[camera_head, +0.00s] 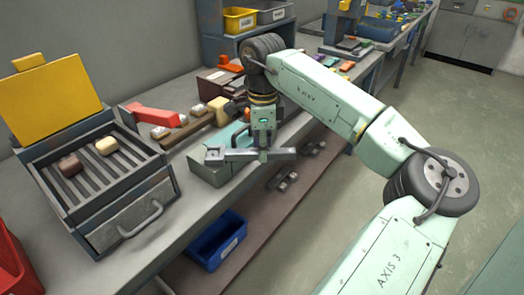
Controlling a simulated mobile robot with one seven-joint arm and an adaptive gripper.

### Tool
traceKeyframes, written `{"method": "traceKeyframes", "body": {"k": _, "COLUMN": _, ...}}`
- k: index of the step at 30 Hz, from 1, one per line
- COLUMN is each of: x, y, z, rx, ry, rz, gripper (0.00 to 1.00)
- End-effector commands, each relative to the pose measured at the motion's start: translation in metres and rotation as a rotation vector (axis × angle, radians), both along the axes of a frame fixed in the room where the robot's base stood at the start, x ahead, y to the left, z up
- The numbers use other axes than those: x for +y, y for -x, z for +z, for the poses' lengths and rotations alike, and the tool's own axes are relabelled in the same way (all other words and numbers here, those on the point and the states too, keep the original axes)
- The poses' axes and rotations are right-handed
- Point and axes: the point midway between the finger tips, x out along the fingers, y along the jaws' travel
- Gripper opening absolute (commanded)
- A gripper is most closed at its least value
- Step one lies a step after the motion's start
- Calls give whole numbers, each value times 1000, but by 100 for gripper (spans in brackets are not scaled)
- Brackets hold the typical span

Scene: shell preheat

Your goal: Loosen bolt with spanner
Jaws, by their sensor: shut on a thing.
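My gripper (263,148) points down over the workbench and is shut on a grey spanner (236,155). The spanner lies level, crosswise in the jaws, and sticks out on both sides. Its left end, with a small dark spot, is over a grey-green block (208,173) on the bench's front part. Whether the spanner touches the block, I cannot tell. I cannot make out the bolt clearly; the spanner's left end may cover it.
A slatted metal box (130,205) with a raised yellow lid (57,100) stands at the left. A red-handled tool (155,115) and wooden pieces lie behind the block. A blue bin (217,240) sits below the bench. Open floor (445,110) lies to the right.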

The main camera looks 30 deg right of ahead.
Motion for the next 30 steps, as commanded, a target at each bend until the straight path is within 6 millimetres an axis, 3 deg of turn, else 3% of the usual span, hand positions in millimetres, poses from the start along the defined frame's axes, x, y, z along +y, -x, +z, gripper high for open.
{"method": "traceKeyframes", "body": {"k": 10, "x": -1, "y": 0, "z": 3, "rx": -3, "ry": 2, "rz": -49, "gripper": 0}}
{"method": "traceKeyframes", "body": {"k": 30, "x": 0, "y": 0, "z": 45, "rx": -5, "ry": 2, "rz": -47, "gripper": 0}}
